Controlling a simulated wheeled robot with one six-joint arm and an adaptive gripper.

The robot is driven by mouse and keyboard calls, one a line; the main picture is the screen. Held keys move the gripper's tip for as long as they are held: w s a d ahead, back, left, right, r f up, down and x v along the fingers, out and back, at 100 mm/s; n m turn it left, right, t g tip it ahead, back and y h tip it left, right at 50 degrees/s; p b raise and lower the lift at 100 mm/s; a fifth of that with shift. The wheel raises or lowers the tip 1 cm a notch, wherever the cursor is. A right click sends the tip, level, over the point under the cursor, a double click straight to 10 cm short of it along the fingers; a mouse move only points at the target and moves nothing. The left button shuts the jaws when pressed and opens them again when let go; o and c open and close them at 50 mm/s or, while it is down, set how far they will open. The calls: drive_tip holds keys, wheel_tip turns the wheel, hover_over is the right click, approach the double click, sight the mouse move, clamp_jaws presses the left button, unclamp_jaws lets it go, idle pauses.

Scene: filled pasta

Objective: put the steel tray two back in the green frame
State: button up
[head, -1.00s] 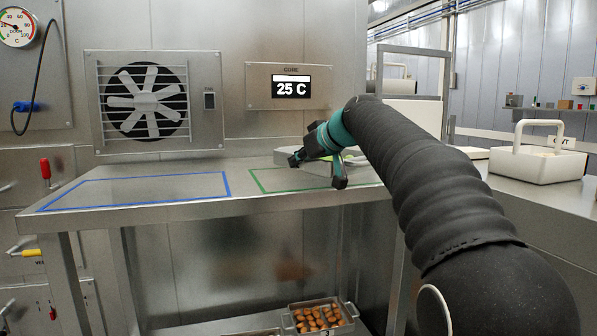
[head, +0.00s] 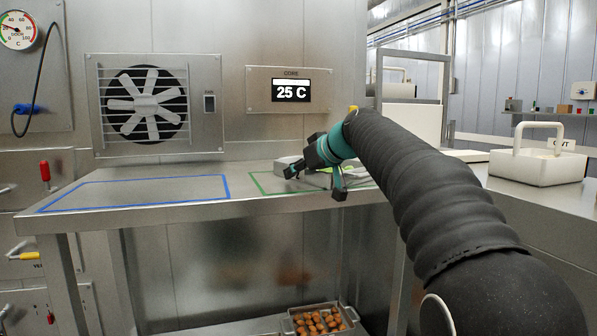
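The green frame (head: 258,184) is an outline on the right part of the steel table. A pale steel tray (head: 287,161) with something green in it shows behind my gripper, at the green frame. My gripper and arm hide most of it, and I see no number on it. My gripper (head: 317,183) is in front of this tray, low over the green frame. Its two dark fingers are spread apart, with nothing visibly clamped between them. I cannot tell whether they touch the tray.
A blue frame (head: 140,178) on the table's left part is empty. Another steel tray (head: 292,324) with brown pieces stands on the shelf below. A white carrier (head: 540,168) stands on the right counter. A fan panel (head: 150,104) and a display reading 25 C (head: 291,90) are behind.

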drive_tip(key=shift+r, duration=0.25)
drive_tip(key=v, duration=1.2)
drive_tip(key=shift+f, duration=0.15)
